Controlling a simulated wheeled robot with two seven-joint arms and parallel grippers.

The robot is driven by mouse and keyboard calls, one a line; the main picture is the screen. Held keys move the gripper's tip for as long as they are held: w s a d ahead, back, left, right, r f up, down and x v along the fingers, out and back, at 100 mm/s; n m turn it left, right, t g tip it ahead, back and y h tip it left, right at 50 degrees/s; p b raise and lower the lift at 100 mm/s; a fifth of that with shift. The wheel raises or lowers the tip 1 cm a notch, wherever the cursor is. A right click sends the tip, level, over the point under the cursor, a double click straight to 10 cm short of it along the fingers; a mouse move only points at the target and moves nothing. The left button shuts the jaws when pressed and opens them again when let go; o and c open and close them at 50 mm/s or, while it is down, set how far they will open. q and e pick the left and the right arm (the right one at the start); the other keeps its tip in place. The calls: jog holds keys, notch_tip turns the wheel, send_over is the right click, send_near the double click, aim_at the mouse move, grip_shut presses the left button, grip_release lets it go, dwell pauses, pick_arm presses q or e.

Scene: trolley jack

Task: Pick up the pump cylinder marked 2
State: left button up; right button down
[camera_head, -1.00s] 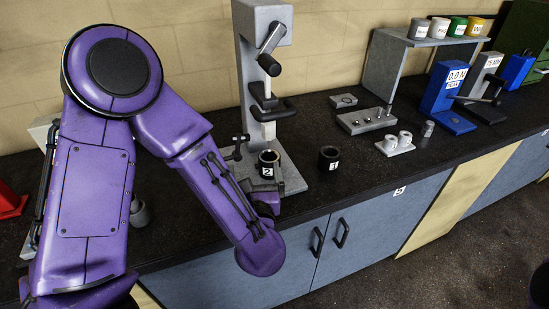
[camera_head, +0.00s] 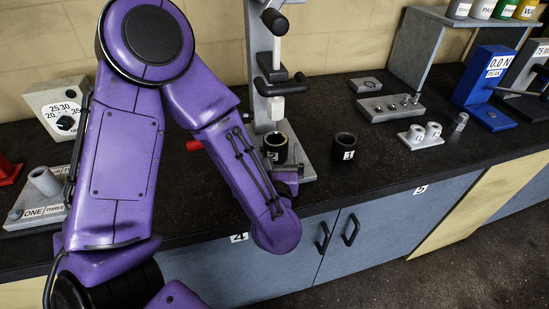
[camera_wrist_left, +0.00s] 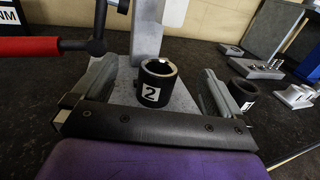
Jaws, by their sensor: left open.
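The black pump cylinder marked 2 (camera_head: 276,150) stands upright on the grey base plate of the press, its top open. In the left wrist view the same cylinder (camera_wrist_left: 158,84) shows its white "2" label towards me. My left gripper (camera_wrist_left: 158,75) is open, with one grey finger on each side of the cylinder in that picture. I cannot tell how far the fingertips reach around it; no contact is visible. In the head view my purple forearm hides most of the gripper. The right gripper is not in view.
The black cylinder marked 1 (camera_head: 344,149) stands just right of the press (camera_head: 271,60), close outside the right finger. A red handle (camera_wrist_left: 30,48) juts in at the left. The counter's front edge is near.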

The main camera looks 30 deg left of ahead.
pick_arm(q)
jog(key=b, duration=0.3)
send_near(276, 133)
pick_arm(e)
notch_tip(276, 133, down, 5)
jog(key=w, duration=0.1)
pick_arm(q)
jog(key=p+x, duration=0.5)
jog(key=x, duration=0.3)
jog(key=shift+w+a, duration=0.25)
jog(key=shift+w, duration=0.05)
jog(key=shift+w+a+f, duration=0.15)
jog(key=shift+w+f, duration=0.05)
jog(key=shift+f, duration=0.05)
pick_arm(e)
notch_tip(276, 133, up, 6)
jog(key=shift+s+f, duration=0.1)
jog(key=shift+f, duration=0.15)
pick_arm(q)
jog(key=shift+r, duration=0.1)
grip_shut()
jog(key=shift+r, duration=0.1)
